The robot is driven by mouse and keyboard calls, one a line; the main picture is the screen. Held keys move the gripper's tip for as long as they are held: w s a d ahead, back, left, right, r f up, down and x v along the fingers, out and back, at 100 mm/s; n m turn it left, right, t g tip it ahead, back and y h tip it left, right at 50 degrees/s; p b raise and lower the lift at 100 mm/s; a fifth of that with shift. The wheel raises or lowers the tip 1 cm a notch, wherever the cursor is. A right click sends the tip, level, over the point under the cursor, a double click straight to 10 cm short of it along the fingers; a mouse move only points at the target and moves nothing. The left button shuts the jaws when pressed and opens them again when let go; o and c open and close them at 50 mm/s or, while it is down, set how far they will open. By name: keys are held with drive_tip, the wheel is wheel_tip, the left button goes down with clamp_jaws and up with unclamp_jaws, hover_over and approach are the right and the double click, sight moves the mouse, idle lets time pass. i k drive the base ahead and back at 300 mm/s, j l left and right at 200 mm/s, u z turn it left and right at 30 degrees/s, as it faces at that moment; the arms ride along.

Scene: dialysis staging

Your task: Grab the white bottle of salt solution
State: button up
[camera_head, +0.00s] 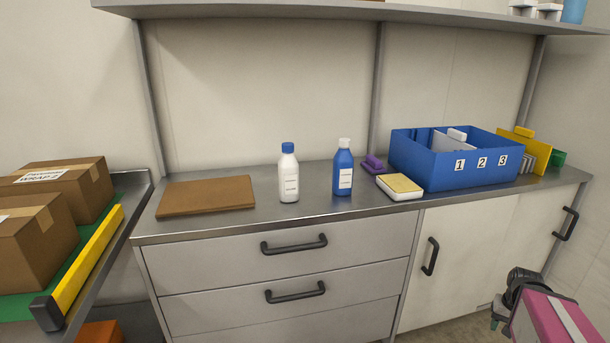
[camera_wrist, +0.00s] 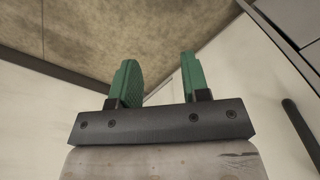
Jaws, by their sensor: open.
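The white bottle (camera_head: 288,174) with a blue cap stands upright on the steel counter, left of a blue bottle (camera_head: 342,168) with a white cap. Both carry white labels, too small to read. My gripper shows in the wrist view with two green fingers (camera_wrist: 158,82), apart and with nothing between them. In the head view, part of my arm is at the bottom right, below the counter and well away from both bottles.
A brown board (camera_head: 206,196) lies left of the bottles on the counter (camera_head: 270,219). To the right are a purple item (camera_head: 372,164), a yellow-and-white box (camera_head: 400,187) and a blue numbered bin (camera_head: 447,175). A shelf (camera_head: 300,11) runs above. Cardboard boxes (camera_head: 75,180) stand at left.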

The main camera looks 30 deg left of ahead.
sight(288, 165)
drive_tip(key=u, duration=1.95)
